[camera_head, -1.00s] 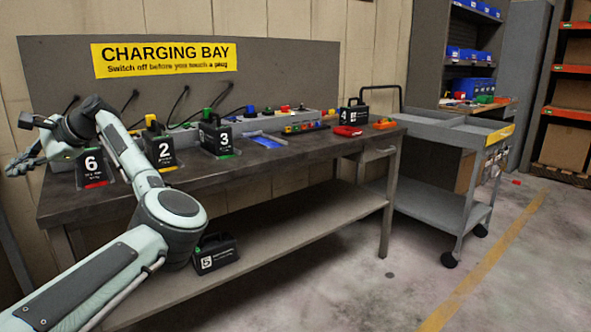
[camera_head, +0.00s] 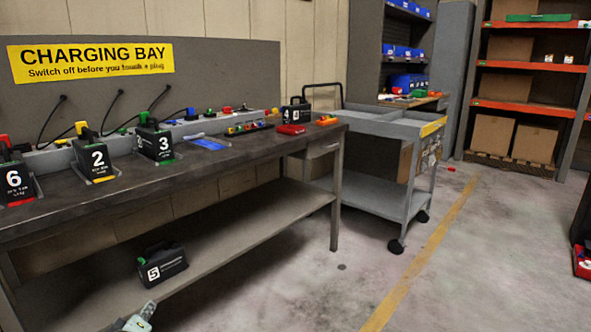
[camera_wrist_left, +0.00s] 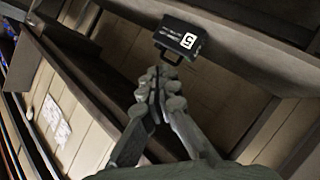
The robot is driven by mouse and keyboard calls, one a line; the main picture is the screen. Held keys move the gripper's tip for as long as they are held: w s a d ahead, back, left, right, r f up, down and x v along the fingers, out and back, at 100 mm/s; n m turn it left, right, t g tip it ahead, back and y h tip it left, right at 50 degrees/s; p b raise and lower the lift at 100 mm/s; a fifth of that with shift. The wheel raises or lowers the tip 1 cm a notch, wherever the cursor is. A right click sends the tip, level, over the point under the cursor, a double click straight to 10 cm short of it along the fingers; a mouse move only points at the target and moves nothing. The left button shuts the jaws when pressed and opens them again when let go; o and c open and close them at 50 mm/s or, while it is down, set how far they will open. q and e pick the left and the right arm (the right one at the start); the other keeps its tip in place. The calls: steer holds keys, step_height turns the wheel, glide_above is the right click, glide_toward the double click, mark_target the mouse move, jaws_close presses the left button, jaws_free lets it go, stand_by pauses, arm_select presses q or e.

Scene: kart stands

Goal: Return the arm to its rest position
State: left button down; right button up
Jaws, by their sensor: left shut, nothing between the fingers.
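My left gripper (camera_head: 146,309) shows only in part at the bottom edge of the head view, below the bench and in front of its lower shelf (camera_head: 235,237). In the left wrist view the left gripper (camera_wrist_left: 160,72) has its fingers together with nothing between them. A black battery marked 5 (camera_head: 163,268) sits on the lower shelf. It also shows in the left wrist view (camera_wrist_left: 178,38), just beyond the fingertips and seemingly apart from them. Most of my left arm is out of the head view. My right gripper is not in view.
Batteries 6 (camera_head: 16,182), 2 (camera_head: 97,160), 3 (camera_head: 157,146) and 4 (camera_head: 296,112) stand on the bench top (camera_head: 235,160). A grey cart (camera_head: 385,195) stands right of the bench. The floor in front is clear.

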arm_select(q)
steer(key=s+d+f+m+g+h, duration=0.1)
steer(key=s+d+f+m+g, duration=0.25)
steer(key=s+f, duration=0.55)
steer(key=s+d+f+m+g+h, duration=0.1)
steer(key=s+d+f+m+g, duration=0.3)
steer(key=s+f, duration=0.55)
steer(key=s+d+f+m+g, duration=0.2)
steer(key=s+f+m, duration=0.1)
steer(key=s, duration=0.7)
steer(key=s+d+f+m+g, duration=0.2)
steer(key=s+f, duration=0.4)
steer(key=s, duration=0.4)
steer(key=shift+s+d+f+m, duration=0.2)
steer(key=shift+d+m, duration=0.25)
steer(key=shift+d, duration=0.2)
steer(key=c, duration=2.2)
jaws_free()
